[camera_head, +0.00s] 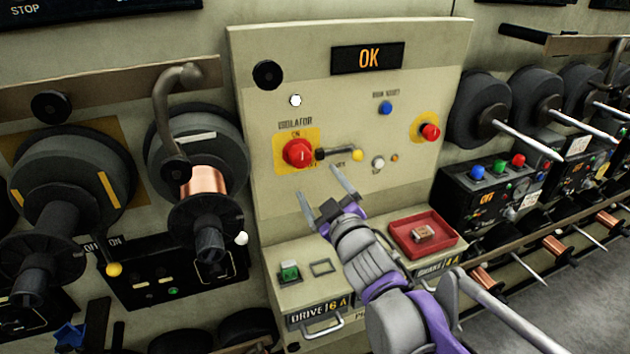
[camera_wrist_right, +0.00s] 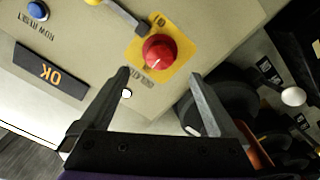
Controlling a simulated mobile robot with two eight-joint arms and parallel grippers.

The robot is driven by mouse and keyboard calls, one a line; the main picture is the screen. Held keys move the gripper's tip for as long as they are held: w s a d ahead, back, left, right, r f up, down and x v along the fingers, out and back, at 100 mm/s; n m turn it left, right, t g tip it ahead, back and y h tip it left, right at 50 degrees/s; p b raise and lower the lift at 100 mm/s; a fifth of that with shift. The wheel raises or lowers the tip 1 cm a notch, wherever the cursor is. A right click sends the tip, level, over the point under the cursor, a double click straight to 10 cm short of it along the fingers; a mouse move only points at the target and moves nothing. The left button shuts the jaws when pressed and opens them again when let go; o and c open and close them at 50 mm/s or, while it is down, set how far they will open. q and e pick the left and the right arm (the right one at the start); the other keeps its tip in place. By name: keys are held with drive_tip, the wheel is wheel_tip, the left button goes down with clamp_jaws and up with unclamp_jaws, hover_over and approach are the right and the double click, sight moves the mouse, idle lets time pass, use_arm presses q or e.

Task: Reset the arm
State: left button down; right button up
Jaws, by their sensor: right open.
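My right gripper (camera_head: 321,183) is open and empty in front of the pale control panel (camera_head: 350,205), below the isolator. In the right wrist view its two fingers (camera_wrist_right: 160,74) stand apart with nothing between them. The isolator's red knob (camera_head: 298,153) sits on a yellow plate, with a lever (camera_head: 335,153) pointing right to a yellow tip. The red knob also shows beyond the fingertips in the right wrist view (camera_wrist_right: 160,52). A blue button (camera_head: 386,107) sits at upper right under a small label. The display (camera_head: 368,58) reads OK. My left gripper is not in view.
Copper spools and dark reels (camera_head: 200,150) crowd the left. Reels with pale rods (camera_head: 525,135) project at right.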

idle(0.3)
drive_tip(key=s+d+f+m+g+h, duration=0.5)
drive_tip(key=s+d+f+m+h, duration=0.15)
drive_tip(key=s+d+f, duration=0.65)
drive_tip(key=s+d+f+m+g, duration=0.1)
drive_tip(key=s+f+m+g, duration=0.3)
drive_tip(key=s+f, duration=0.9)
drive_tip(key=s+g+y, duration=0.1)
drive_tip(key=g, duration=0.1)
drive_tip(key=shift+s+g, duration=0.35)
drive_tip(key=shift+g, duration=0.05)
